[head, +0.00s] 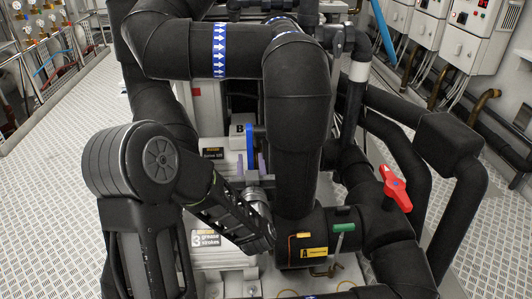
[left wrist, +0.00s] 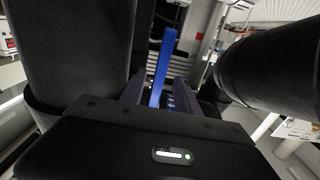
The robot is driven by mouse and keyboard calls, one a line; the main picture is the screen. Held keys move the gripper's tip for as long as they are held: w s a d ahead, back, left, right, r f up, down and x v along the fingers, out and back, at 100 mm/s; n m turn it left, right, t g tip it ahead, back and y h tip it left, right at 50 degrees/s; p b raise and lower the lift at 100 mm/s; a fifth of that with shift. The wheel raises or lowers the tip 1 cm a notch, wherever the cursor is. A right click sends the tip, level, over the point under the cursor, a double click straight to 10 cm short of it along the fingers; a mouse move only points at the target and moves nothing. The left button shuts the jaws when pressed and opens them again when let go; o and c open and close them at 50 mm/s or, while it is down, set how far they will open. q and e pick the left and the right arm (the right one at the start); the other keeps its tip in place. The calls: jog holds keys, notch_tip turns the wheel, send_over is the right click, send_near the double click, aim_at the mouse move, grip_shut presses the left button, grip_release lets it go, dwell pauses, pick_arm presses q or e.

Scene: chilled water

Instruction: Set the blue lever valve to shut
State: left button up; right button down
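The blue lever (head: 250,140) stands upright in the middle of the head view, among thick black pipes. My left gripper (head: 251,170) has its two purple-grey fingers on either side of the lever, with gaps showing, so it looks open around it. In the left wrist view the blue lever (left wrist: 164,62) rises between the fingers of the left gripper (left wrist: 157,92), leaning slightly right at the top. The valve body under the lever is mostly hidden by the gripper. My right gripper is not in view.
Thick black pipes (head: 298,95) stand close right of the gripper; more flank it in the wrist view (left wrist: 70,50). A red valve handle (head: 396,187) and a green-handled lever (head: 344,227) are at right. Grey cabinets (head: 475,35) line the right wall. Patterned floor (head: 60,140) is open at left.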

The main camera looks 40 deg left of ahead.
aim_at(250, 146)
pick_arm(q)
jog(key=shift+w, duration=0.1)
jog(key=shift+w+a, duration=0.45)
jog(key=b+x, duration=0.2)
jog(key=x, duration=0.4)
jog(key=shift+w+a, duration=0.15)
jog(key=shift+c, duration=0.6)
grip_shut()
dwell(0.5)
